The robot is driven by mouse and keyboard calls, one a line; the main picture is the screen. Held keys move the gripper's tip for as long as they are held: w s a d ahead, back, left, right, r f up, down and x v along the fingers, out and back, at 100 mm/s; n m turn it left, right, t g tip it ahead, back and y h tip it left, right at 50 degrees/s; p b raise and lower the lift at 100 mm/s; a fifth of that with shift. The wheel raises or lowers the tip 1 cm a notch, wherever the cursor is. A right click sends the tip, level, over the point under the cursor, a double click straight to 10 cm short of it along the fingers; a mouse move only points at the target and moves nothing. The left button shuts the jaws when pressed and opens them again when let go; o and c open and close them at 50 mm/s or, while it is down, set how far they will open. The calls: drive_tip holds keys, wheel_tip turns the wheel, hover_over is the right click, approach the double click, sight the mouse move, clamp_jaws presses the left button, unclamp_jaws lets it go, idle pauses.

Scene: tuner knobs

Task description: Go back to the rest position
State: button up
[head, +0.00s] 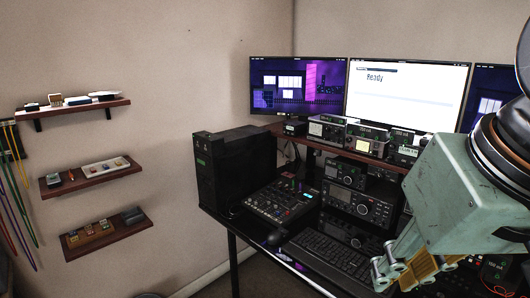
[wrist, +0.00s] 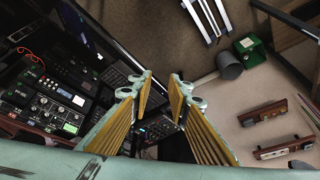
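My gripper (head: 400,268) is at the lower right of the head view, in front of the radio desk and above its right part. In the wrist view my gripper (wrist: 161,88) shows two fingers with yellow pads, held apart with nothing between them. Radio sets with knobs, such as the black transceiver (head: 359,206), stand on the desk to the left of my gripper. My arm covers the right end of the desk. In the wrist view, radio gear (wrist: 48,105) lies to the left of the fingers.
The desk also holds a mixer (head: 284,200), a keyboard (head: 331,254) and a black computer tower (head: 234,168). Monitors (head: 407,94) stand behind; one reads "Ready". Wall shelves (head: 92,180) hang at the left. A green box (wrist: 250,47) shows in the wrist view.

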drive_tip(key=s+d+f, duration=0.1)
drive_tip(key=s, duration=0.5)
drive_tip(key=shift+d+f+g+h, duration=0.3)
drive_tip(key=shift+d+g, duration=0.1)
drive_tip(key=shift+d+r, duration=0.1)
idle(0.8)
